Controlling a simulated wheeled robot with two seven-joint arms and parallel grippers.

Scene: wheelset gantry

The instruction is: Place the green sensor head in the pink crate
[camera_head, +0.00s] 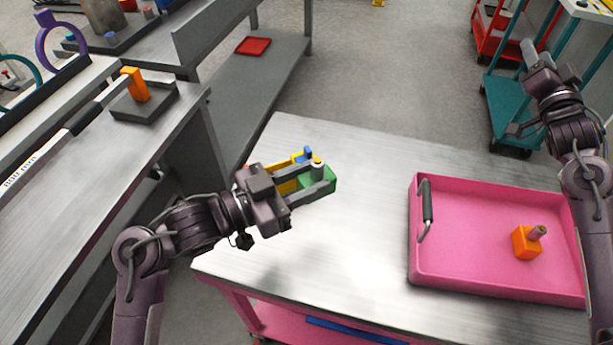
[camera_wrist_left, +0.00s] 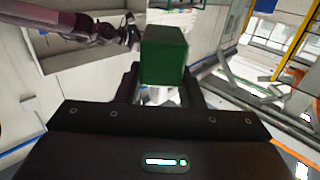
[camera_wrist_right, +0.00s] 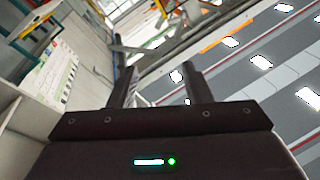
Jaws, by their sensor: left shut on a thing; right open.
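The green sensor head (camera_head: 331,180) is a green block with a small pale round part on top, and my left gripper (camera_head: 318,180) is shut on it. It is held over the left part of the metal table, left of the pink crate. In the left wrist view the green block (camera_wrist_left: 164,56) sits between the fingertips. The pink crate (camera_head: 414,235) stands on the right of the table, with a dark handle at its left side. My right gripper (camera_head: 528,48) is open and empty, beyond the crate near a teal cart; its fingers (camera_wrist_right: 156,88) are apart in the right wrist view.
An orange block with a grey stub (camera_head: 525,243) is in the crate's right part; its left part is clear. Yellow and blue pieces (camera_head: 308,152) show partly hidden behind my left gripper. A workbench (camera_head: 60,190) stands left; the metal table (camera_head: 355,240) is bare mid-table.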

